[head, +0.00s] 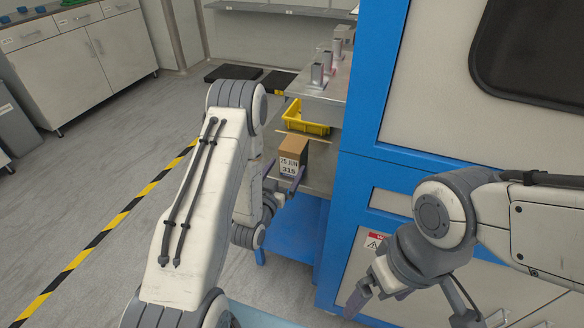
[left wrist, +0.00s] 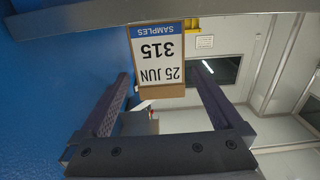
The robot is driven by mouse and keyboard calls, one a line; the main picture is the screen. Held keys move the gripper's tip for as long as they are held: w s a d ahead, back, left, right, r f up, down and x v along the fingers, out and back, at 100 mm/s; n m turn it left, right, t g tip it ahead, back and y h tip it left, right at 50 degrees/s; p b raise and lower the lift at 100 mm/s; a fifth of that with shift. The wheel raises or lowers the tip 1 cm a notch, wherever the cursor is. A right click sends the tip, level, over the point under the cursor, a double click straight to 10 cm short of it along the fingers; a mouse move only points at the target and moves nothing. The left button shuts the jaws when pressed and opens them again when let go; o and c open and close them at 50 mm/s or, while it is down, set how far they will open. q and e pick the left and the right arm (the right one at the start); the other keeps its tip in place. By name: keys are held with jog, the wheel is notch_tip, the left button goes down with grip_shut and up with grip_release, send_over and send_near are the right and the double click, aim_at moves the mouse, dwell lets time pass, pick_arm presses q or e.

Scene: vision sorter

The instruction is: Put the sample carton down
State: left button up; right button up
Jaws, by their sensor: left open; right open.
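The sample carton (head: 291,153) is a small brown box with a white label reading 25 JUN 315. It stands upright at the near end of a grey metal surface (head: 320,172). In the left wrist view the carton (left wrist: 158,58) appears upside down, between and just ahead of the fingertips, with a gap on each side. My left gripper (head: 283,176) is open at the carton, one finger to either side; the arm partly hides it in the head view. My right gripper (head: 358,298) is open and empty at the lower right, far from the carton.
A yellow tray (head: 305,118) lies behind the carton, with several grey metal fixtures (head: 321,72) further back. A tall blue and white machine (head: 372,110) stands close on the right. A blue frame (head: 297,232) lies below. Open floor with a striped line (head: 112,222) is at left.

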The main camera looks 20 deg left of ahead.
aim_at(289, 163)
pick_arm(q)
jog(key=w, duration=0.4)
jog(key=shift+d+r, duration=0.1)
jog(key=shift+r, duration=0.05)
jog(key=shift+w+d, duration=0.1)
jog(key=shift+w, duration=3)
grip_shut()
